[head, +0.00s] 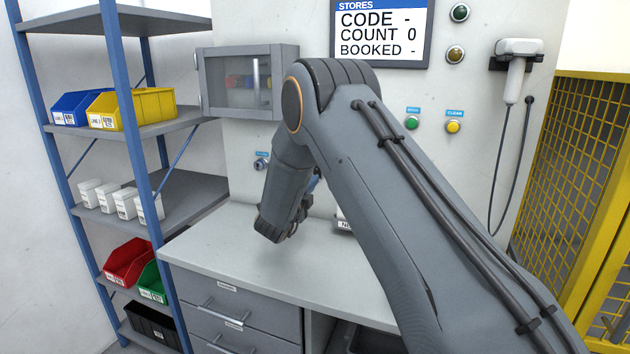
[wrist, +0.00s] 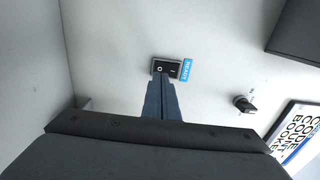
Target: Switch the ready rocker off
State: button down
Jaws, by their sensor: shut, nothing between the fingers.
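The ready rocker (wrist: 167,68) is a small black switch with O and I marks on the pale wall panel in the wrist view. A blue READY label (wrist: 187,70) sits at its right side. My gripper (wrist: 160,80) is shut and empty, its fingertips at the rocker's lower edge, near the O side. I cannot tell whether the tips touch it or which way the rocker is tilted. In the head view my arm hides most of the rocker area; only a bit of blue (head: 313,182) shows beside my wrist.
A grey glass-door cabinet (head: 245,82) hangs above the grey worktop (head: 215,245). Green (head: 411,123) and yellow (head: 453,126) buttons are on the panel to the right. The worktop's left part is clear.

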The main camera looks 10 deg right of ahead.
jog(key=b+v, duration=0.2)
jog(key=v, duration=0.9)
jog(key=shift+a+f+b, duration=0.3)
jog(key=shift+a+f, duration=0.05)
jog(key=shift+f, duration=0.05)
jog(key=shift+s, duration=0.15)
jog(key=s+d+f+n+g+y, duration=0.1)
jog(key=s+f+n+g+y, duration=0.1)
jog(key=s+n, duration=0.3)
jog(key=s+d+f+n+g+y, duration=0.1)
jog(key=s+f+n+g+y, duration=0.1)
jog(key=s+n+g+y, duration=0.1)
jog(key=s+d+f+n+g+y, duration=0.2)
jog(key=s+n+y, duration=0.3)
jog(key=s+n, duration=0.3)
jog(key=shift+d+f+n+g, duration=0.1)
jog(key=shift+f+n+g, duration=0.35)
jog(key=shift+n+g, duration=0.15)
jog(key=s+d+f+n+g, duration=0.1)
jog(key=s+d+n+g, duration=0.2)
jog(key=s, duration=0.9)
jog(key=s+d+f+n+g, duration=0.1)
jog(key=s+d+n+g, duration=0.3)
jog(key=s, duration=0.8)
jog(key=shift+d, duration=0.3)
